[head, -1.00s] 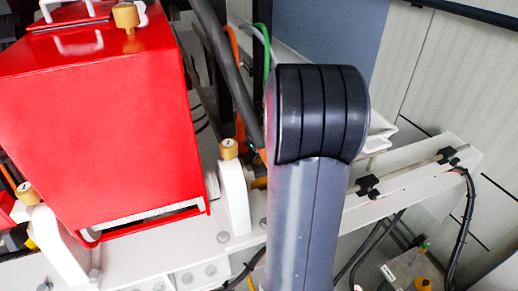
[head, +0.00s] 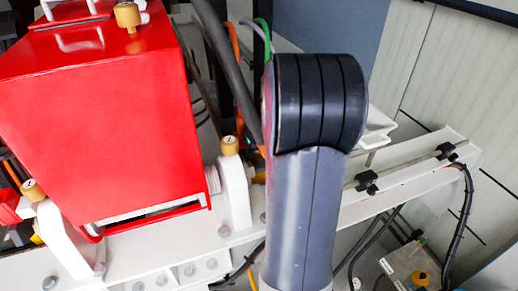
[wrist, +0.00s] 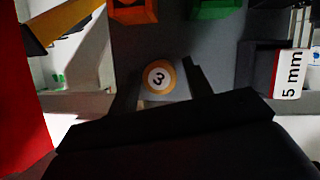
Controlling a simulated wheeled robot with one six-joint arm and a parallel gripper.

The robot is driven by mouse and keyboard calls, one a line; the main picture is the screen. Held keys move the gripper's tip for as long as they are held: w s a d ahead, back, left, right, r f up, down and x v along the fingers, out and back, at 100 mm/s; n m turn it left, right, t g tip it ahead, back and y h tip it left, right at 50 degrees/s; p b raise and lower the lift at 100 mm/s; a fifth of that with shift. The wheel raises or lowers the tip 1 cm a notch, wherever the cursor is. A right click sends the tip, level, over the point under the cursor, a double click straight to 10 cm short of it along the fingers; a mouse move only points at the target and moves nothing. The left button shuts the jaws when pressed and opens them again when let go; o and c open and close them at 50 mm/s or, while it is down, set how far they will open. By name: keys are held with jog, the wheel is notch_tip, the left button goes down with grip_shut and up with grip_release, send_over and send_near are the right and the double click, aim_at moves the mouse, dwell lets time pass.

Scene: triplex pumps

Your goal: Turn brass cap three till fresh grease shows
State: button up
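In the wrist view a round brass cap with a white face marked 3 (wrist: 160,77) sits between the two fingers of my gripper (wrist: 162,82). The fingers are dark and stand apart, with a narrow gap visible on either side of the cap. The cap's base and any grease around it are hidden or too dark to tell. In the head view my arm hides the gripper. Other brass caps show there: one on top of the red housing (head: 127,15), one on a white bearing block (head: 229,145), and one at lower left (head: 32,190). Their marks are too small to read.
The red housing (head: 105,125) stands left of my arm; a white beam (head: 400,185) runs to the right. Black cables (head: 467,210) hang at the right. In the wrist view, an orange block (wrist: 133,10), a green block (wrist: 215,8) and a "5 mm" label (wrist: 290,73) are near.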

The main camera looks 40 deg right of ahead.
jog(key=shift+o, duration=0.6)
jog(key=shift+r, duration=0.1)
notch_tip(320, 180, up, 10)
jog(key=shift+b, duration=0.45)
